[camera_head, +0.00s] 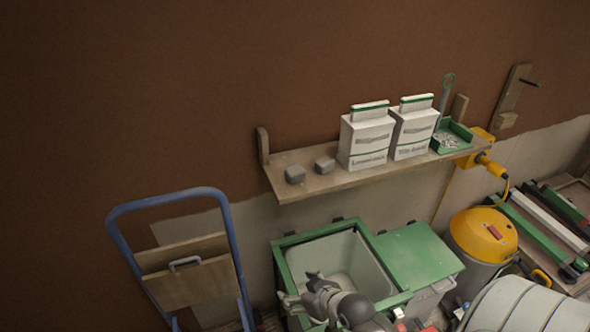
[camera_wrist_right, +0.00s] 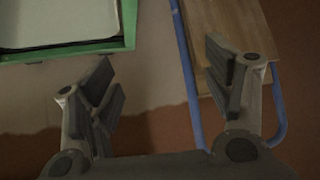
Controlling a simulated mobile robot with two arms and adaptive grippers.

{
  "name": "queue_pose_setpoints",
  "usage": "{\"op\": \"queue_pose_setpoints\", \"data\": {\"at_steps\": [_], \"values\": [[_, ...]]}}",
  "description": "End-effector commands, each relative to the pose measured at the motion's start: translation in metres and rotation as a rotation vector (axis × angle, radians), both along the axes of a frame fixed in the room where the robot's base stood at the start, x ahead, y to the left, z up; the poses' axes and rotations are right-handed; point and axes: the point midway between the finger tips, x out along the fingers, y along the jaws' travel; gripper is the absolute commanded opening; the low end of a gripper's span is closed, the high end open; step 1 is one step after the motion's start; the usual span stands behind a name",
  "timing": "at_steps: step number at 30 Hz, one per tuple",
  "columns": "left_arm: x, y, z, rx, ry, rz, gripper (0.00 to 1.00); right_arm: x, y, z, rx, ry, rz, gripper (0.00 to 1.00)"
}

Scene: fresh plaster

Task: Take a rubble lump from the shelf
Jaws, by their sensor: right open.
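Two grey rubble lumps lie on the left part of the wooden shelf (camera_head: 345,179): one lump (camera_head: 295,174) nearer the left end, the other lump (camera_head: 325,165) just right of it. My right gripper (camera_head: 300,287) is below the shelf, in front of the green-rimmed bin, and apart from both lumps. In the right wrist view the right gripper (camera_wrist_right: 165,90) is open, its fingers wide apart with nothing between them. No lump shows in that view. My left gripper is not in view.
Two white cartons (camera_head: 366,142) and a green tray (camera_head: 453,136) stand farther right on the shelf. Below are the open green-rimmed bin (camera_head: 283,243), a green lid (camera_head: 415,254) and a yellow-topped vacuum (camera_head: 484,236). A blue hand truck (camera_head: 112,224) leans at left.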

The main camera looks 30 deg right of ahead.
Motion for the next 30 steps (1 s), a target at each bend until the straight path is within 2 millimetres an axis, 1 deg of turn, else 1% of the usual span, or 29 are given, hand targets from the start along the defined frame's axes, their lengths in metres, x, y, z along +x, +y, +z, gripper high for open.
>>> {"op": "queue_pose_setpoints", "data": {"at_steps": [1,2,3,5,6,9,11,13,15,24,30], "values": [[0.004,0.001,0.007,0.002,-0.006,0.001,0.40,0.022,-0.017,0.040,0.003,-0.113,-0.019,0.74],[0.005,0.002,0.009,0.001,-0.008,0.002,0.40,0.033,-0.026,0.061,0.007,-0.179,-0.030,0.74],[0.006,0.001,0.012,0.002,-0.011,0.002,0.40,0.047,-0.039,0.091,0.010,-0.269,-0.046,0.74],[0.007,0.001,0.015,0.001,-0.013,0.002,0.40,0.061,-0.057,0.132,0.013,-0.389,-0.070,0.74],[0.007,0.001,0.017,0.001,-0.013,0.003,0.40,0.068,-0.068,0.157,0.013,-0.461,-0.084,0.74],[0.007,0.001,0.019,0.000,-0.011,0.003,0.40,0.077,-0.087,0.202,0.012,-0.592,-0.114,0.74],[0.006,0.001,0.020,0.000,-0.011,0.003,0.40,0.079,-0.094,0.219,0.010,-0.639,-0.125,0.74],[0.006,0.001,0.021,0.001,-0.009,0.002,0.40,0.082,-0.099,0.230,0.010,-0.671,-0.132,0.74],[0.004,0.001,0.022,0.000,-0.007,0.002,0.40,0.088,-0.101,0.234,0.010,-0.684,-0.137,0.74],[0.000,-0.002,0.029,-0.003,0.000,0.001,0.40,0.127,-0.103,0.231,0.010,-0.681,-0.136,0.74],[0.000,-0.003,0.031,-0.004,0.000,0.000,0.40,0.137,-0.103,0.230,0.010,-0.678,-0.135,0.74]]}}
